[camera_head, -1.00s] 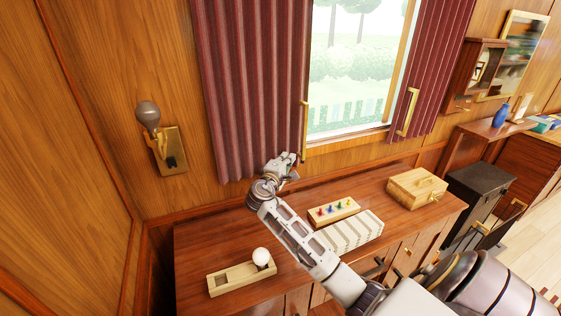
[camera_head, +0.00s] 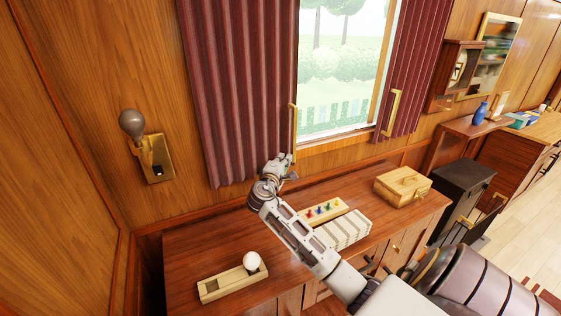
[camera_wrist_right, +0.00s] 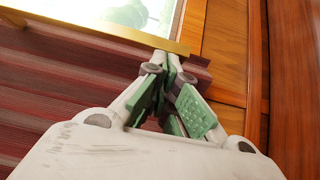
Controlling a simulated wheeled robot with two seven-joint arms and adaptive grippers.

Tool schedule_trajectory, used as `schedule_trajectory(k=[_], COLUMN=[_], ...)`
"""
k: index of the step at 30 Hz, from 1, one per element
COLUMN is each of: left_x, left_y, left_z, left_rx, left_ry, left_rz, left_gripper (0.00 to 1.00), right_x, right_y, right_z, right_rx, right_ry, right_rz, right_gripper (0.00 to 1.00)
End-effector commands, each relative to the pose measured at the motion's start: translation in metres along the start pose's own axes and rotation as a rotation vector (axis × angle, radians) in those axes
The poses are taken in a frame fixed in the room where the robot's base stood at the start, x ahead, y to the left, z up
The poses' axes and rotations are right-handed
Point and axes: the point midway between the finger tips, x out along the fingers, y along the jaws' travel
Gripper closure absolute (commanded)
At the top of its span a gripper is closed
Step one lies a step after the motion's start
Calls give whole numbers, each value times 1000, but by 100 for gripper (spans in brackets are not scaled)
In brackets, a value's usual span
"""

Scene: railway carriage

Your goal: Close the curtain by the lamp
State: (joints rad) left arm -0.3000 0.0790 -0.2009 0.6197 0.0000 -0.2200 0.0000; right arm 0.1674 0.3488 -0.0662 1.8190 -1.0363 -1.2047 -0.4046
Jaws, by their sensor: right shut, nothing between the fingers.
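The red pleated curtain (camera_head: 237,90) by the lamp hangs at the left of the window, leaving most of the glass bare. The lamp (camera_head: 145,145) is on the wall to its left. A brass handle (camera_head: 294,124) runs along the curtain's right edge. My right gripper (camera_head: 284,165) is at the curtain's lower right corner, just below the handle. In the right wrist view my right gripper (camera_wrist_right: 170,70) is shut and empty, its fingertips by the end of the brass handle bar (camera_wrist_right: 110,33); I cannot tell whether they touch. My left gripper is not in view.
The cabinet top (camera_head: 205,255) below bears a wooden tray with a white ball (camera_head: 251,261), a peg box (camera_head: 322,211), a striped block (camera_head: 343,231) and a wooden box (camera_head: 403,185). A second curtain (camera_head: 414,70) hangs at the window's right. A dark cabinet (camera_head: 462,190) stands further right.

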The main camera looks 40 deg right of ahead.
Motion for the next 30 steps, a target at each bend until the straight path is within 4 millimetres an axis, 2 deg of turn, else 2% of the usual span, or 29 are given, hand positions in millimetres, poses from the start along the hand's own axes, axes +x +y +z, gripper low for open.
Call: schedule_trajectory(k=[8,21,30], left_x=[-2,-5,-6], left_y=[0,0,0], left_z=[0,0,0], left_rx=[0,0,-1], left_ry=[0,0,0], left_rz=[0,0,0], left_gripper=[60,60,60], right_x=[39,122,153], right_y=[1,1,0], right_z=[40,123,154], right_rx=[-2,-2,0], right_ry=[-5,-5,-2], right_rz=[1,1,0], right_gripper=[100,100,100])
